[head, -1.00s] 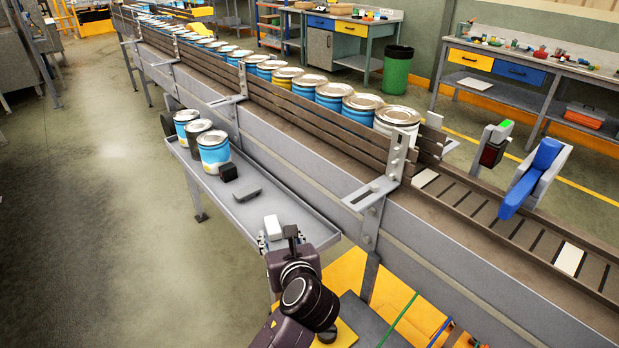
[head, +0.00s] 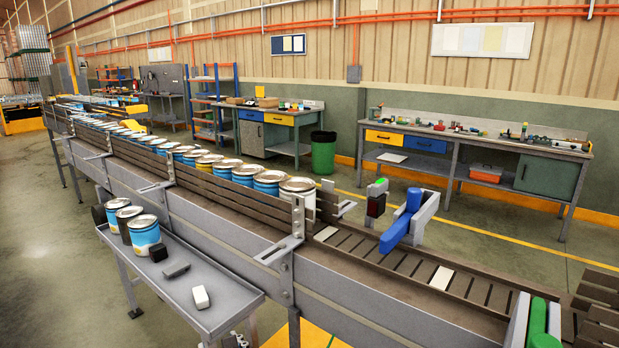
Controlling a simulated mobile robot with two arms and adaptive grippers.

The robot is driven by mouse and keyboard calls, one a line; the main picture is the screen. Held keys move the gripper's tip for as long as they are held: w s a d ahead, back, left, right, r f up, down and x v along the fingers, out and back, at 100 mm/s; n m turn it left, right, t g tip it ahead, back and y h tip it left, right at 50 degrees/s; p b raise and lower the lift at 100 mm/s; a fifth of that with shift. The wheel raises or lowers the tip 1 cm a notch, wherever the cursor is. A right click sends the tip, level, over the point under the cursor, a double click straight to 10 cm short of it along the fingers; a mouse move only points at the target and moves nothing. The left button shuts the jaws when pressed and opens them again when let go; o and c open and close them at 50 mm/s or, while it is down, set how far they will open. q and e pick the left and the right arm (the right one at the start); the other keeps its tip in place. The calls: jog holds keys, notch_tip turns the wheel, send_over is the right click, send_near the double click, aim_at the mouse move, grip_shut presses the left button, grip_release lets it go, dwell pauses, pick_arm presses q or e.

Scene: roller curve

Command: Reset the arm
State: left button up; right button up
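Only a sliver of what looks like my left gripper (head: 238,341) shows at the bottom edge of the head view, just past the near end of the grey side tray (head: 232,300). Its fingers are too cut off to tell open from shut. My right gripper is out of view. On the tray lie a white block (head: 201,297), a dark grey flat piece (head: 176,270) and a black block (head: 158,252). Several paint cans stand at its far end, the nearest blue and white (head: 144,236).
A blue-and-grey device (head: 408,222) stands beside the rollers. The floor at left is clear.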

pick_arm(q)
jog(key=s+a+f+n+g+h, duration=0.3)
jog(key=s+f+n+g, duration=0.2)
jog(key=s+f+n, duration=0.9)
jog(key=s+d+f+n+g+h, duration=0.1)
jog(key=s+n+g+h, duration=0.25)
jog(key=s+n, duration=1.2)
notch_tip(320, 180, down, 26)
jog(key=s+m+b, duration=0.1)
jog(key=s+m, duration=0.1)
jog(key=s, duration=0.1)
jog(key=s+a+f+g+b, duration=0.1)
jog(key=s+a+f+g, duration=0.1)
jog(key=s+f, duration=1.4)
notch_tip(320, 180, down, 3)
jog(key=shift+s+a+r, duration=0.2)
jog(key=shift+a, duration=0.1)
jog(key=shift+s+a+f, duration=0.1)
jog(key=shift+s+f, duration=0.05)
jog(key=shift+s, duration=0.25)
jog(key=shift+c, duration=0.3)
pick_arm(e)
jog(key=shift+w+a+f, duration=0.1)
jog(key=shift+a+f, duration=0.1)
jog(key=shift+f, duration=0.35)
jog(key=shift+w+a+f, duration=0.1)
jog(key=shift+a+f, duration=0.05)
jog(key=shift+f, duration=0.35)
